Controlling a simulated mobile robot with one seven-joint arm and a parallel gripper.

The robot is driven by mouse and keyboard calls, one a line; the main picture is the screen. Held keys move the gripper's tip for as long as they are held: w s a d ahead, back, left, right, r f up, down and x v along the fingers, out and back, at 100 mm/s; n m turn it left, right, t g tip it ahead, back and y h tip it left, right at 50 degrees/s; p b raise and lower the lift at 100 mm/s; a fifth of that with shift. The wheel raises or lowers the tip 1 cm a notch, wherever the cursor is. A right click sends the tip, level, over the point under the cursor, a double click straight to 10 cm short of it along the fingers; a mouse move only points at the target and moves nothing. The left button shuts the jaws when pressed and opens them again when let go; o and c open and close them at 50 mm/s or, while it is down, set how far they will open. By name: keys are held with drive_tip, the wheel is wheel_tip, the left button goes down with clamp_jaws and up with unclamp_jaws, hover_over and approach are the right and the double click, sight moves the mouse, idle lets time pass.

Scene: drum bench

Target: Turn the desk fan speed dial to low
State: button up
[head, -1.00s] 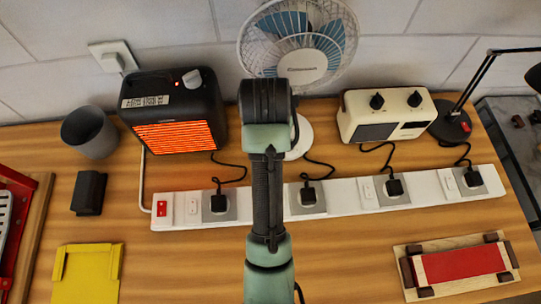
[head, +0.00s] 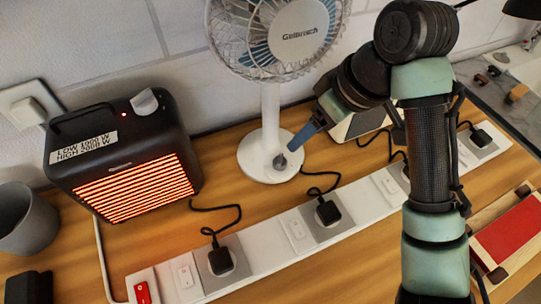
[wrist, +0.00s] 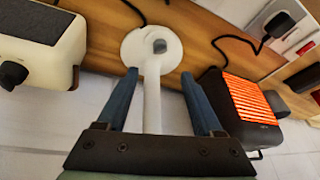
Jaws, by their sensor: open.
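The white desk fan (head: 270,110) stands behind the power strip, its round base on the wooden bench. Its small grey speed dial (head: 280,161) sits on the front of the base; it also shows in the wrist view (wrist: 160,46). The dial's markings are too small to read. My gripper (head: 292,148) is close to the dial, just above and to its right in the head view. In the wrist view my gripper (wrist: 158,75) is open, with its blue fingers apart on either side of the fan's stem, and the dial lies beyond the fingertips. Nothing is held.
A black heater (head: 125,155) with glowing orange bars stands left of the fan. A cream radio (head: 352,126) is partly hidden behind my arm. The white power strip (head: 265,262) with black plugs and cords runs along the front. A grey cup (head: 25,222) stands at the left.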

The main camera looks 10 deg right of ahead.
sight(282, 160)
drive_tip(key=b+x, duration=0.6)
drive_tip(key=x, duration=0.5)
drive_tip(key=shift+s, duration=0.15)
drive_tip(key=shift+x, duration=0.95)
clamp_jaws()
